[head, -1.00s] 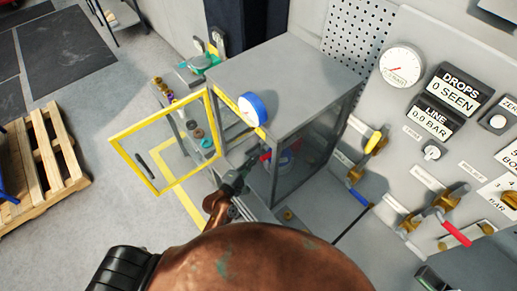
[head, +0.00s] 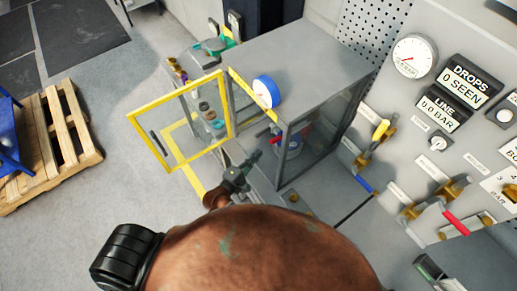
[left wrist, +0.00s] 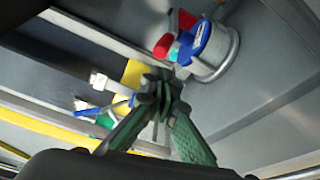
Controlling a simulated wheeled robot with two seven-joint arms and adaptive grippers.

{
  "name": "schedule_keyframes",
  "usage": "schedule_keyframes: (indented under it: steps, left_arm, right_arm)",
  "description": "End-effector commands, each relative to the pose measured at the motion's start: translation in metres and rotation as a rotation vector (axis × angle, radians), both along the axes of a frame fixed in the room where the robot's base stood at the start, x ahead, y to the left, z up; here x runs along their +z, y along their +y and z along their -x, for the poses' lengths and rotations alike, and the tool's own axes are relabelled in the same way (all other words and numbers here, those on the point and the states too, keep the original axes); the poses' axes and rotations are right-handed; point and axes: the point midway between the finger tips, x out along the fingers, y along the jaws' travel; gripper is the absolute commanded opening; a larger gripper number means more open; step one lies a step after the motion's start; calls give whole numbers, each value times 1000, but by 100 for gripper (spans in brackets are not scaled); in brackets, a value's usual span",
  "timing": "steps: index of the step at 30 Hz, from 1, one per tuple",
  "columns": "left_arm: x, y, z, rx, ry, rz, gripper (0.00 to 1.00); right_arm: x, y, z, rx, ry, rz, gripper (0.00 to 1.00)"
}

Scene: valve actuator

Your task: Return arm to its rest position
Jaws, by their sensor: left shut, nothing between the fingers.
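My left gripper (head: 254,158) has dark green fingers and is shut and empty. In the head view it is at the open front of a grey cabinet (head: 300,62), beside the door opening. The left wrist view shows its closed fingers (left wrist: 160,90) too. Beyond them is a grey cylindrical device with a blue band (left wrist: 203,48) and a red knob (left wrist: 163,46). In the head view this device (head: 287,143) is partly hidden inside the cabinet. My brown arm link covers the bottom centre. My right gripper is not in view.
The yellow-framed door (head: 130,120) stands open left of the cabinet. A panel with valves and displays (head: 400,110) stands at right. A wooden pallet (head: 62,135) lies at left, with clear floor between.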

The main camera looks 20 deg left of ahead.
Motion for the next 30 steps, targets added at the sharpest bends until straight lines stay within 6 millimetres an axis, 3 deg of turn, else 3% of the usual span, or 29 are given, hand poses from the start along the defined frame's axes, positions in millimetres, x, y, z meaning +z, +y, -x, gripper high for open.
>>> schedule_keyframes:
  steps: [6,15,19,23,30]
  left_arm:
    - [3,8,17,0,-3,-1,0]
    - [3,15,21,11,-4,-2,0]
    - [-13,21,23,14,-2,-54,0]
    - [-64,40,30,7,1,-241,0]
    - [-210,112,60,-77,26,-861,0]
  right_arm:
    - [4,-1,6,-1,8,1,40]
    - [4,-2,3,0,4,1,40]
    - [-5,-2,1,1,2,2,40]
    - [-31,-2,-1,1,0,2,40]
    - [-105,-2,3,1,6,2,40]
